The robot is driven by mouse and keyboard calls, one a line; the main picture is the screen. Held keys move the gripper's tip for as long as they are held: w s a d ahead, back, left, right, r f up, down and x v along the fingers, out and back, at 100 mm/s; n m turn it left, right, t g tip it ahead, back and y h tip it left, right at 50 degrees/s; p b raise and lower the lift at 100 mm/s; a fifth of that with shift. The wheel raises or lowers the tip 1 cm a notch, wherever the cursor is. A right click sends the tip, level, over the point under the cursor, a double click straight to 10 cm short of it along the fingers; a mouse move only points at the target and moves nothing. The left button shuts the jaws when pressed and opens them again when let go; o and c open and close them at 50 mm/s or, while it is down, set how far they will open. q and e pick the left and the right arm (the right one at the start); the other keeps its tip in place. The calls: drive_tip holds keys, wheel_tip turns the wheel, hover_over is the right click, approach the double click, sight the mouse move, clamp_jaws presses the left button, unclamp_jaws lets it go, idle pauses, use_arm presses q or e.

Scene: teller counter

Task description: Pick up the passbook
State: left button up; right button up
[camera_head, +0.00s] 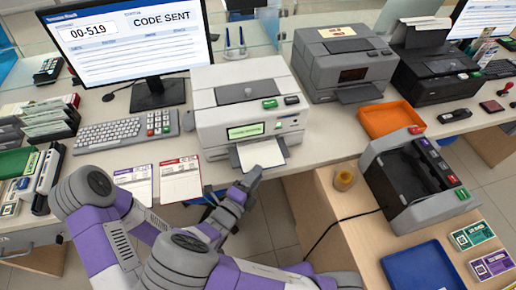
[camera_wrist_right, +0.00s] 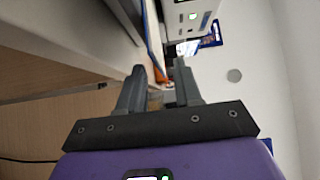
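A pale sheet or open booklet (camera_head: 262,153), which looks like the passbook, sticks out of the front slot of the grey printer (camera_head: 250,108). My right gripper (camera_head: 254,176) is just in front of and below its near edge, at the counter's front edge. In the right wrist view its two fingers (camera_wrist_right: 158,82) are apart. A thin pale edge with a blue side (camera_wrist_right: 154,38) shows beyond and between the fingertips; I cannot tell if it is the passbook. No grip on it shows. My left gripper cannot be made out in either view.
Two printed slips (camera_head: 180,180) lie left of the printer, beside the keyboard (camera_head: 112,134) and monitor. Open floor lies between.

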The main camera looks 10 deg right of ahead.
drive_tip(key=shift+x, duration=0.95)
clamp_jaws()
